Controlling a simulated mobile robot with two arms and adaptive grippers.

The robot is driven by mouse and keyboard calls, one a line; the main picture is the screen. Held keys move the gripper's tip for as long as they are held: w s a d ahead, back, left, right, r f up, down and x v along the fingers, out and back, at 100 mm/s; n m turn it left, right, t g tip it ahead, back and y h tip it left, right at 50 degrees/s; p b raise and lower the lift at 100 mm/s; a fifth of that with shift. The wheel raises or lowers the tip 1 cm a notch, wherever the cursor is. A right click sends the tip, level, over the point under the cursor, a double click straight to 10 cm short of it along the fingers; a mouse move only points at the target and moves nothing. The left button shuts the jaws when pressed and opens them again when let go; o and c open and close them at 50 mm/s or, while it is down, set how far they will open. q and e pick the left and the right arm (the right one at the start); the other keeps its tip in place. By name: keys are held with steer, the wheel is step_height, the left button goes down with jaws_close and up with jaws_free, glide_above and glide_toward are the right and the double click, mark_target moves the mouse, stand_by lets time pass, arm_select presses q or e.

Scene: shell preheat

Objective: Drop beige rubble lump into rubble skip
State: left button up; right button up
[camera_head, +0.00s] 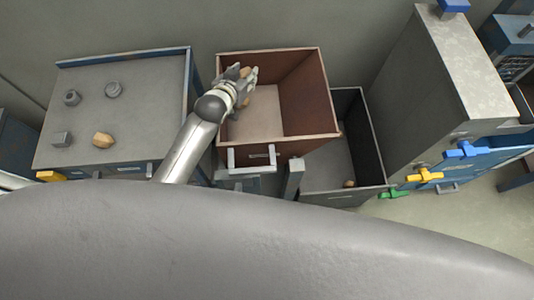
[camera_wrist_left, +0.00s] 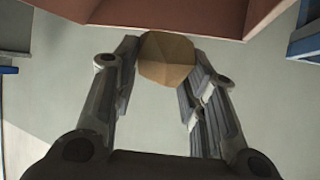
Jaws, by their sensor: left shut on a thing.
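My left gripper (camera_head: 247,76) is over the left part of an open rust-brown bin (camera_head: 311,95), shut on a beige rubble lump (camera_head: 244,71). In the left wrist view the lump (camera_wrist_left: 167,58) sits between the fingertips of my left gripper (camera_wrist_left: 165,65), with part of a reddish-brown wall beyond it. Another open bin, dark grey (camera_head: 368,140), stands to the right with a small beige lump (camera_head: 349,183) on its floor. The frames do not label either bin as the rubble skip. My right gripper is not in view.
A tall grey cabinet (camera_head: 440,90) with coloured handles (camera_head: 424,175) stands at the right, beside the grey bin.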

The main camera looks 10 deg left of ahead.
arm_select(q)
steer(key=o, duration=1.1)
steer(key=shift+o, duration=0.2)
steer(key=shift+s, duration=0.1)
steer(key=v, duration=1.2)
